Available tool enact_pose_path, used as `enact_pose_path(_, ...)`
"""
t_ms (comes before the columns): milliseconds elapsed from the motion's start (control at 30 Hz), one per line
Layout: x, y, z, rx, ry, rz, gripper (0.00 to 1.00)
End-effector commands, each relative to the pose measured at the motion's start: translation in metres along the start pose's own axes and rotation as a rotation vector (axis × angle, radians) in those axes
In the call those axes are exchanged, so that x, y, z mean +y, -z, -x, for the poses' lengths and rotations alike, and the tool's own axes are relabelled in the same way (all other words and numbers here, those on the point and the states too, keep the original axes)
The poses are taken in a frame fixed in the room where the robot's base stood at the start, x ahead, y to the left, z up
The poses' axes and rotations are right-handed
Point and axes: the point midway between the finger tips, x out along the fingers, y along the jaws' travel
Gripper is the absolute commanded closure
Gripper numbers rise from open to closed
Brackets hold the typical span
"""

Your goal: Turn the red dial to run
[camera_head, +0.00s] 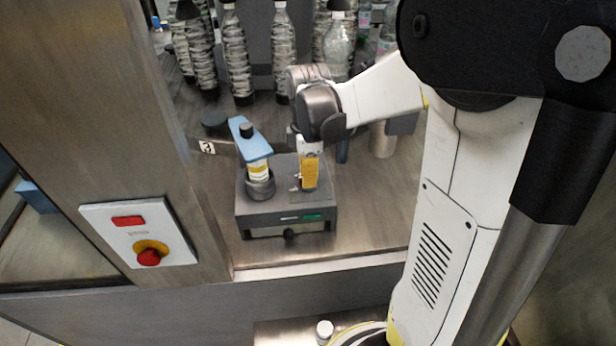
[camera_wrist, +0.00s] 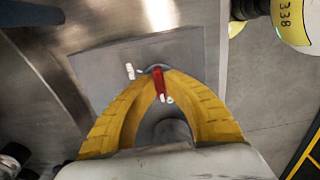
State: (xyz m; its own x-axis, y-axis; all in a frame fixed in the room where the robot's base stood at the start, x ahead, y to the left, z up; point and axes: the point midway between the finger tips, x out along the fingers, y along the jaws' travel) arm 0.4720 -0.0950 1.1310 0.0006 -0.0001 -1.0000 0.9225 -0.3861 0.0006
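The red dial (camera_wrist: 158,82) is a narrow bar on a flat grey plate, seen in the wrist view. It points nearly up and down in that picture, tilted slightly. A white mark lies at its lower end and another to its upper left; I cannot read either. My gripper (camera_wrist: 159,74) has its two yellow fingertips on either side of the dial, seemingly closed on it. In the head view my gripper (camera_head: 309,186) points down onto the top of the grey labeller box (camera_head: 286,217), and the dial is hidden behind the fingers.
A bottle with a yellow label (camera_head: 259,170) stands in the box's holder, under a blue arm (camera_head: 250,145), left of my gripper. A panel with a red button (camera_head: 149,257) is at left. Several bottles stand behind.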

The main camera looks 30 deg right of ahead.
Motion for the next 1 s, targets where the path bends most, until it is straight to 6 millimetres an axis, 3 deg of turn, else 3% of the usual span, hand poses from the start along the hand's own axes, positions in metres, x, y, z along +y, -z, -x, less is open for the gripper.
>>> enact_pose_path(433, -0.0004, -0.0001, -0.0006, 0.0, 0.001, -0.131, 1.0)
enact_pose_path(1000, -0.0004, -0.0001, -0.0006, 0.0, 0.001, -0.65, 1.0)
